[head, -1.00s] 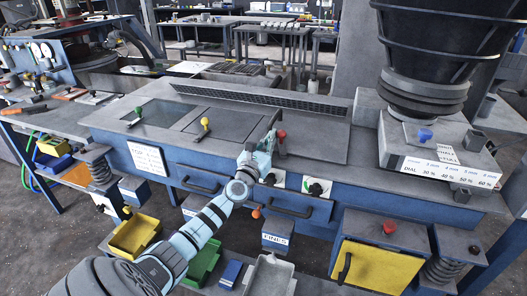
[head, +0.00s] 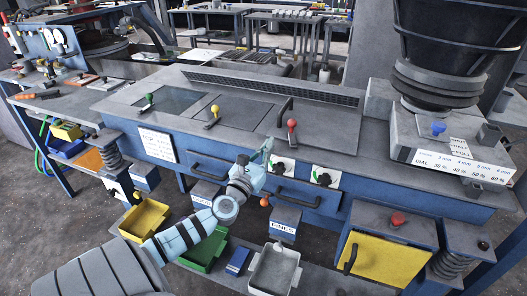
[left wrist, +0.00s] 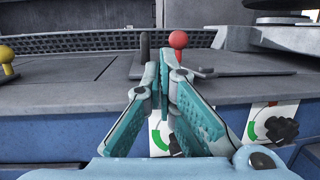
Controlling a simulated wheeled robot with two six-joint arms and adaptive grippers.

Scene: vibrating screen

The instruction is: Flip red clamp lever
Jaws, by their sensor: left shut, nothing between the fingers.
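The red clamp lever (head: 291,123) has a round red knob and stands up at the front of the right grey cover plate. In the left wrist view its red knob (left wrist: 178,40) shows just above my fingertips, and the fingers hide part of its base. My left gripper (head: 268,146) is shut and empty, in front of the panel edge, to the left of and lower than the lever. In the left wrist view its light-blue fingers (left wrist: 164,58) come together below the knob, apparently apart from it. My right gripper is out of view.
A dark upright handle (head: 284,110) stands just behind the lever. A yellow-knobbed lever (head: 215,110) and a green-knobbed lever (head: 149,99) stand to the left. Black dials (head: 323,179) sit on the front panel below. A large black hopper (head: 452,45) stands at right.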

